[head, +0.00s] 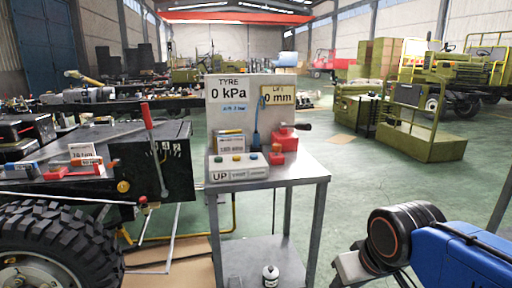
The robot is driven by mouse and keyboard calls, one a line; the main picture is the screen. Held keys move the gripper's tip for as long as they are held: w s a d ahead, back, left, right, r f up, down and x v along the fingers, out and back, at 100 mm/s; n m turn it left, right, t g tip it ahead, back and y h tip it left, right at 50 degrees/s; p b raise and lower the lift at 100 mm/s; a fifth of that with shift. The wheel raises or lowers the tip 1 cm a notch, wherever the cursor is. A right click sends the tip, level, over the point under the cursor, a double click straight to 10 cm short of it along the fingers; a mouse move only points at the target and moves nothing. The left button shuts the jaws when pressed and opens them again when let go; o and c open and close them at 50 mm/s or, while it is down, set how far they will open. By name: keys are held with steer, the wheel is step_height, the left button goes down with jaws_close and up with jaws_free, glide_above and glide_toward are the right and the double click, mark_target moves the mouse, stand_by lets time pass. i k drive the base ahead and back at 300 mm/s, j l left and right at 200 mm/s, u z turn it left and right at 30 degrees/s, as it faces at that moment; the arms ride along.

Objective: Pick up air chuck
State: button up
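A small metal stand (307,169) is in the middle of the head view, with a white gauge board on its top. A slim dark blue item (256,136) stands upright in front of the board. A red device (284,139) with a black handle sits to its right. I cannot tell for sure which of these is the air chuck. My blue and black arm reaches in from the lower right. The grey end of my gripper (350,268) shows low in the picture, right of the stand and apart from it. Its fingers are not clear.
A button box (238,168) marked UP sits on the stand's front left. A small white bottle (270,275) is on the lower shelf. A vehicle chassis with a big tyre (60,245) fills the left. Green floor (385,185) is clear to the right.

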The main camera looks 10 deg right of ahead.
mark_target(255, 135)
steer(key=u, duration=1.45)
steer(key=i+j, duration=0.2)
steer(key=i, duration=0.2)
steer(key=i+j, duration=0.2)
steer(key=i, duration=0.25)
steer(key=i+j+z, duration=0.1)
steer(key=z, duration=0.25)
steer(key=i+j+z, duration=0.15)
steer(key=z, duration=0.25)
steer(key=i+j+z, duration=0.2)
steer(key=z, duration=0.15)
steer(key=i, duration=0.05)
